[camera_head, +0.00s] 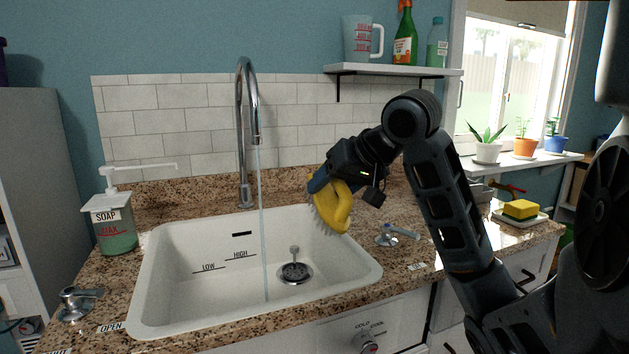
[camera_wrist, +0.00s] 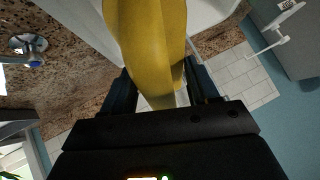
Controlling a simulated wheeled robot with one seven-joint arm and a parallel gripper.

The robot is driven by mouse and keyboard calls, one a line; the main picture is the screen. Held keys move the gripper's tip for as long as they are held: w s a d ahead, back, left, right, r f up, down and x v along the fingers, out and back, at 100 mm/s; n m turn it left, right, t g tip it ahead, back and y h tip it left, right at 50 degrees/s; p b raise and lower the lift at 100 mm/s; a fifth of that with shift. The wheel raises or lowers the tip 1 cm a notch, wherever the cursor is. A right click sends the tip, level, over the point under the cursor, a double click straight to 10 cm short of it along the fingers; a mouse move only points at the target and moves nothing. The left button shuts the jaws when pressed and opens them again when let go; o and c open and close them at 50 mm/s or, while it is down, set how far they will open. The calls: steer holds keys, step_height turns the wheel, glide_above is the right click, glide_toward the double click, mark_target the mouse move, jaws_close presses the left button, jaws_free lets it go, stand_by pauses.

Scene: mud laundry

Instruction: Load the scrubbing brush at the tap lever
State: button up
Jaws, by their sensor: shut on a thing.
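The yellow scrubbing brush (camera_head: 340,208), with pale bristles, is held over the right side of the sink (camera_head: 160,270), apart from its basin. My gripper (camera_head: 322,184) is shut on it. In the wrist view the yellow brush (camera_wrist: 150,45) fills the space between the fingers of my gripper (camera_wrist: 160,88). The right tap lever (camera_head: 402,232), with a blue mark, is on the counter to the right of the brush; its base also shows in the wrist view (camera_wrist: 28,48). A left tap lever (camera_head: 82,294) is at the front left. A thin water stream (camera_head: 262,215) falls from the tall spout (camera_head: 243,130).
A soap dispenser (camera_head: 115,225) stands left of the sink. A yellow sponge (camera_head: 520,209) lies on a dish at the right. A shelf (camera_head: 400,71) with a jug and bottles hangs above. A drain stopper (camera_head: 294,268) is in the basin. Granite counter is clear around the right lever.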

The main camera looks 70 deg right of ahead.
steer(key=w+d+f+b, duration=0.1)
steer(key=w+d+f, duration=0.1)
steer(key=w, duration=1.2)
steer(key=shift+f, duration=0.35)
steer(key=shift+w, duration=0.1)
stand_by(0.6)
steer(key=s+a, duration=0.1)
steer(key=s, duration=0.7)
stand_by(0.5)
stand_by(1.2)
steer(key=v, duration=0.1)
steer(key=p+v, duration=0.2)
steer(key=shift+s+d+r, duration=0.25)
steer(key=shift+s, duration=0.1)
steer(key=shift+s+a+r+p, duration=0.1)
steer(key=shift+s+r+p, duration=0.55)
steer(key=shift+s+p, duration=0.25)
steer(key=shift+s, duration=0.2)
